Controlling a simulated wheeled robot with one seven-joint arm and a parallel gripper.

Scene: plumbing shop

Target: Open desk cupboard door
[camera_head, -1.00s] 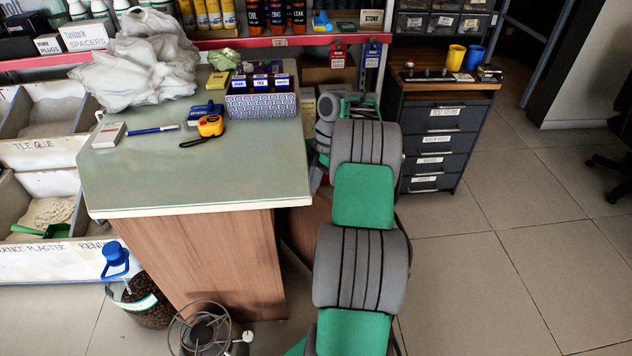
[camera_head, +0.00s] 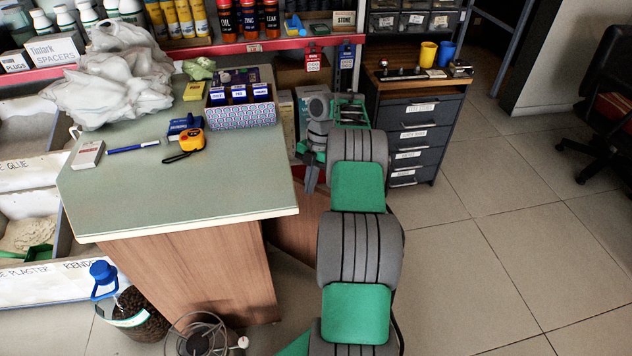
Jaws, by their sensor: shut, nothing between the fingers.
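The desk (camera_head: 185,195) has a pale green top and wood-brown sides. A brown panel (camera_head: 300,222), which looks like its cupboard door, sticks out past the right end of the top, so the door appears to stand partly open. My arm hides the panel's right part. My gripper (camera_head: 311,181) points down by the panel's upper far edge, right of the desk top. Its grey fingers look closed, with nothing seen between them. I cannot tell whether they touch the panel. No door handle shows.
A dark drawer unit (camera_head: 420,140) stands behind my arm to the right. A red-edged shelf (camera_head: 262,45) is behind the desk. Tiled floor (camera_head: 490,250) at right is clear.

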